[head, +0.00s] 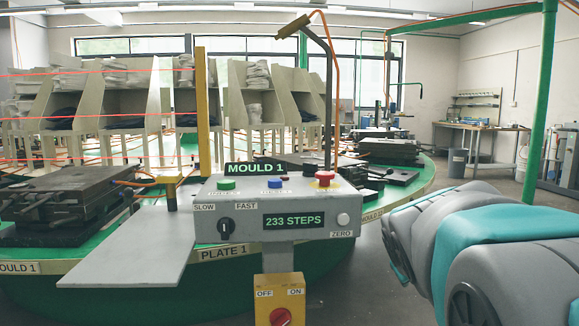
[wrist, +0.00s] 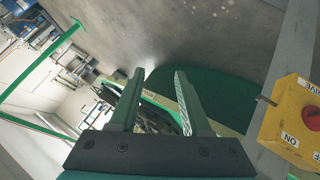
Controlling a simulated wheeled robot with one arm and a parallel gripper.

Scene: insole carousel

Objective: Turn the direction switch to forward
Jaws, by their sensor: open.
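I see no switch labelled for direction or forward. The grey control box (head: 290,245) stands in the middle of the head view. On its front is a black knob (head: 226,227) under SLOW and FAST labels. Its top carries a green button (head: 226,184), a blue button (head: 275,183) and a red mushroom button (head: 324,179); the small labels there are unreadable. My gripper (wrist: 158,75) is open and empty in the wrist view, apart from the controls. In the head view only my arm shows, at the right, and the gripper is out of sight.
A yellow OFF/ON box (head: 279,290) with a red knob hangs below the control box; it also shows in the wrist view (wrist: 292,115). A grey plate (head: 135,250) juts out left. The green carousel (head: 415,185) with moulds lies behind. Bare floor (wrist: 215,35) shows in the wrist view.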

